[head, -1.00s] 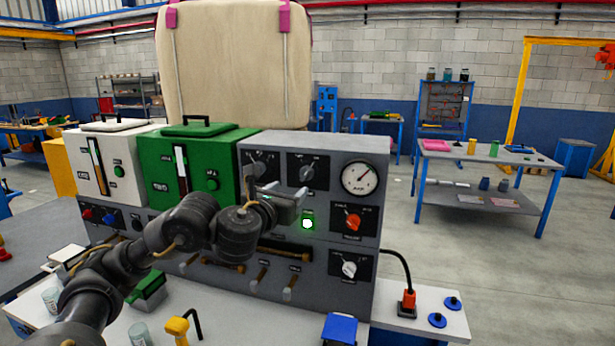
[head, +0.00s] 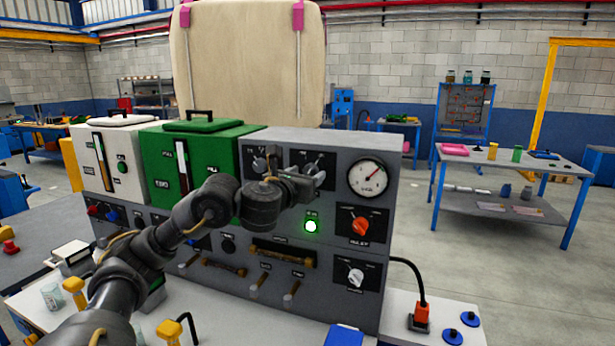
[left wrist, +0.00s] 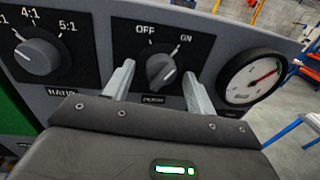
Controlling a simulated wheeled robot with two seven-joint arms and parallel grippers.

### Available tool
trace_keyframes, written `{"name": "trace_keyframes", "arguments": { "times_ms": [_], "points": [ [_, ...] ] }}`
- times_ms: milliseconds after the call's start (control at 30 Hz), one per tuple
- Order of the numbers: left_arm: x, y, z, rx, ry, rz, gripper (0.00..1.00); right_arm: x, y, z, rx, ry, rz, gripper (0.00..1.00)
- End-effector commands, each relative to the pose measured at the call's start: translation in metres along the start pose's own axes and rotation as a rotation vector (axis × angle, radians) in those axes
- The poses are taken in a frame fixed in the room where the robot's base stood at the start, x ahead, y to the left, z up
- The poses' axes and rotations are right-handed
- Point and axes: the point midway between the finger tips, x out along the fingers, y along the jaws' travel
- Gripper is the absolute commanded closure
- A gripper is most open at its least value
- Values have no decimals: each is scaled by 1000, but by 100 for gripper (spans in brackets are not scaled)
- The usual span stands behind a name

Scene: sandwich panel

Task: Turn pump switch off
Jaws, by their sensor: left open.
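The pump switch (left wrist: 161,71) is a grey rotary knob on a black plate marked OFF and ON. Its ridge leans up and right, seemingly toward ON. In the head view the switch (head: 313,170) is partly covered by my left gripper (head: 316,176), at the top of the grey panel. In the left wrist view my left gripper (left wrist: 159,72) is open, with one finger on each side of the knob. I cannot tell whether the fingers touch it. A green lamp (head: 311,226) below the switch is lit. My right gripper is not in view.
The ratio knob (left wrist: 38,56) is left of the switch and a round gauge (left wrist: 252,78) is close on its right. An orange-red knob (head: 361,225) and a white knob (head: 355,277) sit lower right. Green (head: 190,165) and white tanks (head: 90,165) stand left.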

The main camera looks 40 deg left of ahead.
Motion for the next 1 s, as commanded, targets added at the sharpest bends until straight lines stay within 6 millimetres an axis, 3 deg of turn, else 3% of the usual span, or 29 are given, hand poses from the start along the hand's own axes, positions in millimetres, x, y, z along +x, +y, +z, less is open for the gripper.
{"name": "trace_keyframes", "arguments": {
  "times_ms": [33,367,667,1000],
  "points": [
    [0,0,0,0,0,0,46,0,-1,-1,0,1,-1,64],
    [1,-2,0,-1,0,-2,88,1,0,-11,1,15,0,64],
    [1,-2,-1,-43,-3,-2,88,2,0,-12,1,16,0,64],
    [1,-2,-3,-274,-21,0,88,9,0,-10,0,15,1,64]
  ]
}}
